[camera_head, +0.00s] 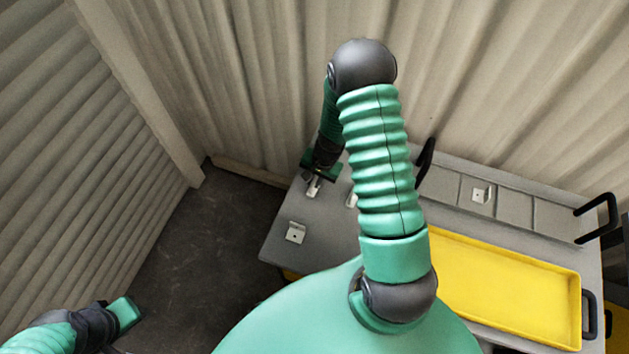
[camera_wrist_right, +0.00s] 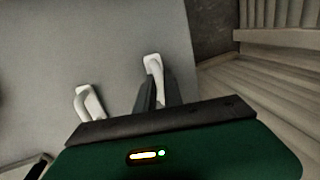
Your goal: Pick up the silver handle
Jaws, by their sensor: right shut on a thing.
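A silver handle (camera_head: 314,187) is at the far left part of the grey table, between the fingers of my right gripper (camera_head: 315,181). In the right wrist view the silver handle (camera_wrist_right: 153,66) shows at the fingertips of my right gripper (camera_wrist_right: 158,88), which is shut on it. I cannot tell whether the handle touches the table. A second light silver piece (camera_wrist_right: 88,102) lies to the left in that view, apart from the fingers. My left gripper (camera_head: 125,313) shows at the lower left, away from the table, its fingers hidden.
The grey table (camera_head: 281,213) carries a small metal bracket (camera_head: 296,232) near its left edge and a yellow tray (camera_head: 510,282) at the right. A grey compartmented tray (camera_head: 515,212) with black handles stands behind. Corrugated walls (camera_head: 250,80) close in behind and left. My right arm hides the table's middle.

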